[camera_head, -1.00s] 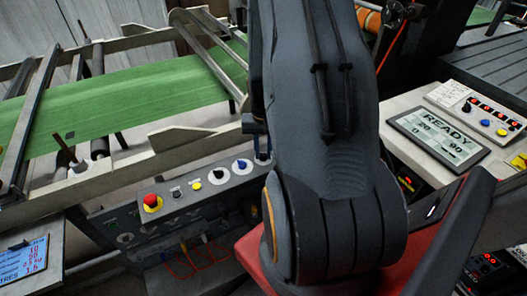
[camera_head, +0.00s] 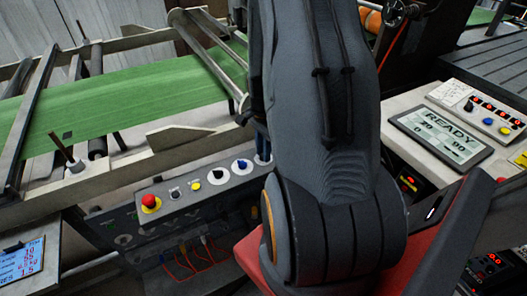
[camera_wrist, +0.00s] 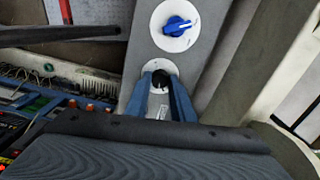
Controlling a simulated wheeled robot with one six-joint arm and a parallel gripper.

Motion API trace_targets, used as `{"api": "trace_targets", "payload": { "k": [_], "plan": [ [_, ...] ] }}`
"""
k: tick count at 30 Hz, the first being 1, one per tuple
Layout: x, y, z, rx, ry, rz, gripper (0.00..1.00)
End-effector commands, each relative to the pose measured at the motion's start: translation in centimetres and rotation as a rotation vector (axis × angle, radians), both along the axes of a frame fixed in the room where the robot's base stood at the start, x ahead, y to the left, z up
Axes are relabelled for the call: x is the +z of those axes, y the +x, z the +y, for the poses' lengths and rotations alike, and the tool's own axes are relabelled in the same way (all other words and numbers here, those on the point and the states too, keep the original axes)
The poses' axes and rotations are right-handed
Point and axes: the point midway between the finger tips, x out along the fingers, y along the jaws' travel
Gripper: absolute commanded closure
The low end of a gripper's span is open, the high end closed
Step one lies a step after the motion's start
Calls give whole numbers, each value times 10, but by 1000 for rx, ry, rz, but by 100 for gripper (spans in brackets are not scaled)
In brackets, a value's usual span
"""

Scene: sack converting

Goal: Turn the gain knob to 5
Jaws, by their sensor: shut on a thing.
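A small black knob (camera_wrist: 160,78) sits on a white dial plate on the grey panel, in the wrist view. My gripper (camera_wrist: 161,84) is shut on this knob, with one blue finger on each side of it. Text on a white label below the knob is too small to read, and the knob's setting cannot be made out. In the head view my arm hides this knob; only part of the blue gripper (camera_head: 262,143) shows at the panel's right end.
A blue knob (camera_wrist: 177,25) on a white dial is close beside the held knob. The panel also carries a red button (camera_head: 150,202), a yellow button (camera_head: 194,186) and a black knob (camera_head: 219,175). A green belt (camera_head: 130,100) runs behind. A READY display (camera_head: 440,133) stands right.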

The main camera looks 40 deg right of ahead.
Motion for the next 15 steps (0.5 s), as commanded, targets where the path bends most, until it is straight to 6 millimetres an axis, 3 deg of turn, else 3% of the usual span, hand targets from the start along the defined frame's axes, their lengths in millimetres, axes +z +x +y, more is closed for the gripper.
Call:
{"api": "trace_targets", "payload": {
  "k": [15],
  "plan": [
    [1,0,-1,-456,-1,-2,100]
  ]
}}
